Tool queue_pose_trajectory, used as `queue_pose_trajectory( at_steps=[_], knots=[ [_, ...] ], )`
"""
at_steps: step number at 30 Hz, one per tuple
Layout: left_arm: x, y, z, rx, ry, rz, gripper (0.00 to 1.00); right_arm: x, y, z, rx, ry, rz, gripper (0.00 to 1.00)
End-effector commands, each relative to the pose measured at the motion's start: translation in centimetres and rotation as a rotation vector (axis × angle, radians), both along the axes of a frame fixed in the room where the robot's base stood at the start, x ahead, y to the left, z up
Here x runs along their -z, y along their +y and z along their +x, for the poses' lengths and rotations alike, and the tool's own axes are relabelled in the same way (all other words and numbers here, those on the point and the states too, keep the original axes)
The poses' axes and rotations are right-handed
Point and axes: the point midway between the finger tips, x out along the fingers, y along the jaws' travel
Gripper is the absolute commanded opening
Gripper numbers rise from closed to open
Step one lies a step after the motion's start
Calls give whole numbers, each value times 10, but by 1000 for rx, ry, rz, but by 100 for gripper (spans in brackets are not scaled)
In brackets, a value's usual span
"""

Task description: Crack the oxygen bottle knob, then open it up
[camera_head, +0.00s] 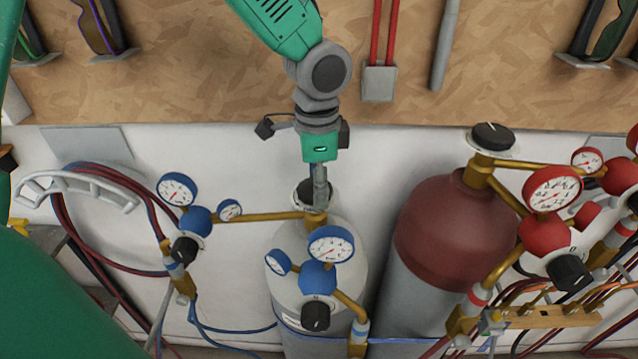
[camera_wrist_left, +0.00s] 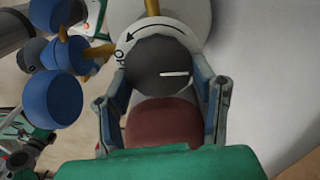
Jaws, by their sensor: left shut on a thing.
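The oxygen bottle (camera_head: 290,255) is pale grey-white and stands upright below the middle of the camera_head view. Its dark top knob (camera_head: 305,192) is partly hidden behind my left gripper (camera_head: 320,188), which comes down on it from above. In the left wrist view the knob (camera_wrist_left: 158,66) is dark grey with a white mark line. It sits between the two fingers of my left gripper (camera_wrist_left: 160,76), which is shut on it. Behind the knob is a white ring (camera_wrist_left: 185,30) with a curved arrow and partly hidden lettering. My right gripper is not in view.
Blue gauges (camera_head: 331,245) and a brass pipe (camera_head: 262,217) stand close around the knob. A dark red bottle (camera_head: 455,225) with its own black knob (camera_head: 492,136) and red gauges (camera_head: 552,190) is to the right. Hoses (camera_head: 75,230) hang at the left.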

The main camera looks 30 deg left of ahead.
Motion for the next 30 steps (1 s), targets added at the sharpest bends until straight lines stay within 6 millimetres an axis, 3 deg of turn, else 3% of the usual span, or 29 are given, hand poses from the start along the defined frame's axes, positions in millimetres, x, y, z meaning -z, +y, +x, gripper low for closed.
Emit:
queue_pose_trajectory(
  at_steps=[16, 30],
  knots=[
    [3, 5, -4, -36, 16, 9, 23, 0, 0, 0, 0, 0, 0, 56],
    [3, 4, -5, -327, 15, 11, 23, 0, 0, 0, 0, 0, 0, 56]
  ],
)
